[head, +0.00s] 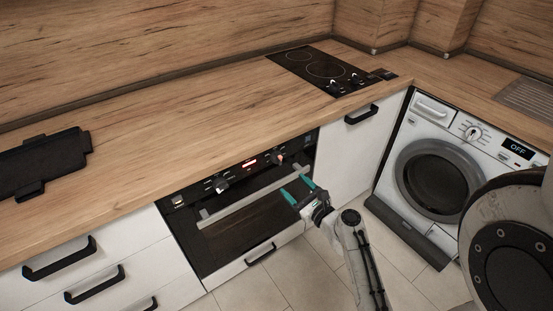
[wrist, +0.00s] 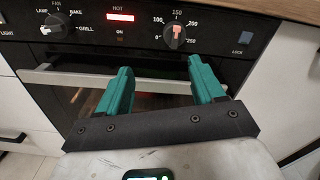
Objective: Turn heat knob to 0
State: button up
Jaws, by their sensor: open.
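In the head view the knob (head: 279,158) sits at the right of the panel. My gripper (wrist: 160,66) is open, its two teal fingers apart and empty. The fingers are in front of the oven, below the knob, and not touching it. In the head view my gripper (head: 297,190) is in front of the oven door's right side.
A mode knob (wrist: 56,24) is on the left of the panel. A red HOT display (wrist: 120,17) is lit between the knobs. The silver oven handle (wrist: 75,76) sticks out below. A washing machine (head: 440,170) stands at right; floor before the oven is clear.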

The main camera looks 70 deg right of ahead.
aim_at(281, 163)
jog(key=shift+m+h, duration=0.4)
jog(key=shift+m, duration=0.4)
jog(key=x, duration=0.3)
jog(key=d+x, duration=0.1)
jog(key=x, duration=0.3)
jog(key=s+x, duration=0.1)
jog(key=x, duration=0.3)
jog(key=shift+s+d+p, duration=0.1)
jog(key=shift+d+p, duration=0.2)
jog(key=shift+d, duration=0.05)
jog(key=shift+c, duration=0.3)
jog(key=c, duration=1)
